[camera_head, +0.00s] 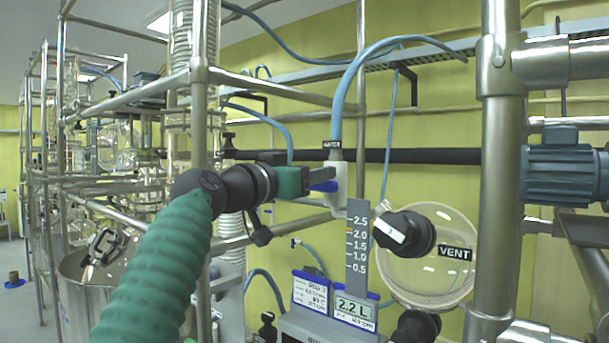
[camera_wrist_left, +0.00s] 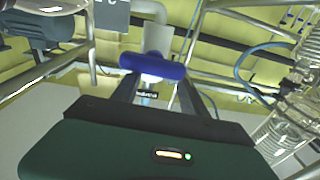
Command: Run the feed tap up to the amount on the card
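The white feed tap (camera_head: 339,182), labelled WATER, hangs under a blue hose and has a blue handle (camera_head: 326,186). My left gripper (camera_head: 322,180) is at the handle. In the left wrist view, its two dark fingers (camera_wrist_left: 157,92) are apart, and the blue handle (camera_wrist_left: 152,66) lies across their tips; I cannot tell whether they touch it. The card (camera_head: 355,308) reads 2.2 L. Above it stands a grey level scale (camera_head: 357,250) marked 0.5 to 2.5, with a small orange mark near 2.0. My right gripper is not in view.
A round glass vessel (camera_head: 432,277) labelled VENT, with a black and white knob (camera_head: 404,232), is right of the scale. A second card (camera_head: 311,292) is left of the 2.2 L card. A thick steel post (camera_head: 494,180) stands at right; rails and glassware crowd the left.

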